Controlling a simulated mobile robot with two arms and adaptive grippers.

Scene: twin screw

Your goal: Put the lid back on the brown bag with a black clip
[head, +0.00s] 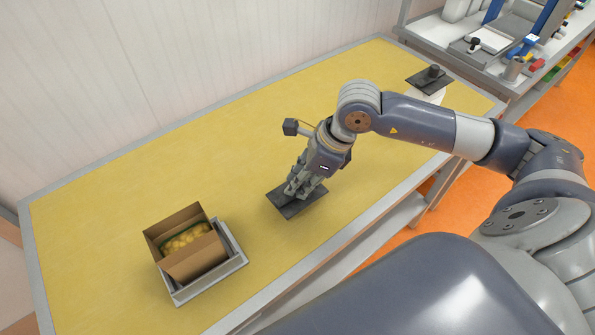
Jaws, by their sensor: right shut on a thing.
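My right gripper (301,190) points down near the middle of the table and is shut on a dark flat plate with a raised part, which looks like the black lid (312,203). The fingers hide the part they grip. The plate is at or just above the table; I cannot tell if it touches. To its left stands an open brown bag or box (198,262) with yellow round things (187,238) inside. Its top is uncovered and no clip shows on it. My left gripper is not in view.
The brown container sits in a grey tray (238,262) on the yellow table (120,205). A similar dark plate with a knob (430,79) rests on a white object at the far right. A shelf with tools (500,45) stands beyond. The table between gripper and tray is clear.

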